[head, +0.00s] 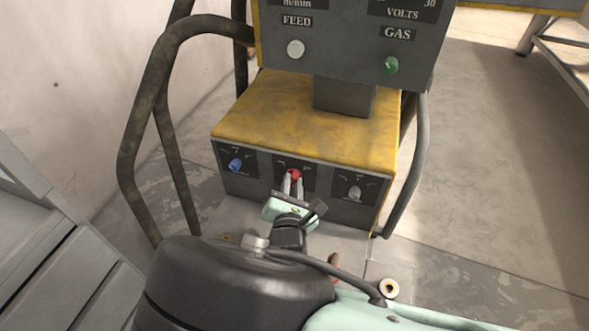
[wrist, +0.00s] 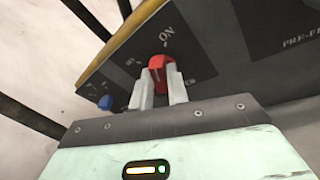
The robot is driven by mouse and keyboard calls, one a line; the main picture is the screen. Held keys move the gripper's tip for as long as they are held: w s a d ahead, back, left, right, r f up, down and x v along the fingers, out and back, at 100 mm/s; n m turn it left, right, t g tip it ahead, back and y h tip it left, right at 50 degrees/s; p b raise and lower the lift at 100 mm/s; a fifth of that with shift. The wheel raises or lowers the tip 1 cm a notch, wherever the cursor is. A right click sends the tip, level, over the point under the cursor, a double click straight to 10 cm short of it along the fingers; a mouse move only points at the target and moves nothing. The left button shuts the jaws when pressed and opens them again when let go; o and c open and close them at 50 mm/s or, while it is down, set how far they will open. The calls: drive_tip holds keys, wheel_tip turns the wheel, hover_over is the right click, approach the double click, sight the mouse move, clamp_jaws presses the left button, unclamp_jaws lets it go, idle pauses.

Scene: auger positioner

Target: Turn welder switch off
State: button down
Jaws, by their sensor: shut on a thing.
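The welder (head: 310,125) is a yellow and dark grey box with a control panel on its lower front. Its red switch knob (head: 294,174) is in the middle of that panel, and it also shows in the wrist view (wrist: 157,73). A label "ON" is above and right of the knob in the wrist view; another label to its left is too small to read surely. My gripper (head: 292,183) reaches the panel from the front. Its two pale fingers (wrist: 157,85) are shut on the red knob, one on each side, and hide its lower part.
A blue knob (head: 235,165) is left of the red one and a grey knob (head: 355,192) is right. The upper box has a white knob (head: 295,48) and a green knob (head: 391,65). Grey slatted furniture (head: 50,250) stands at the lower left.

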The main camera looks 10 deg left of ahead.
drive_tip(key=n+p, duration=0.3)
drive_tip(key=shift+a+r+g+h, duration=0.15)
drive_tip(key=shift+r+g+h, duration=0.15)
drive_tip(key=shift+r, duration=0.05)
drive_tip(key=shift+a+f+n+g+h+p, duration=0.2)
drive_tip(key=shift+n+h+p, duration=0.35)
drive_tip(key=shift+n, duration=0.9)
drive_tip(key=shift+a+r+n+g+h+p, duration=0.1)
drive_tip(key=shift+n+g+h+p, duration=0.4)
drive_tip(key=shift+n, duration=0.9)
drive_tip(key=shift+a+f+n+g+h+p, duration=0.15)
drive_tip(key=shift+n+h+p, duration=0.5)
drive_tip(key=shift+n, duration=0.8)
drive_tip(key=c, duration=1.4)
unclamp_jaws()
drive_tip(key=shift+o, duration=0.2)
drive_tip(key=shift+r, duration=0.1)
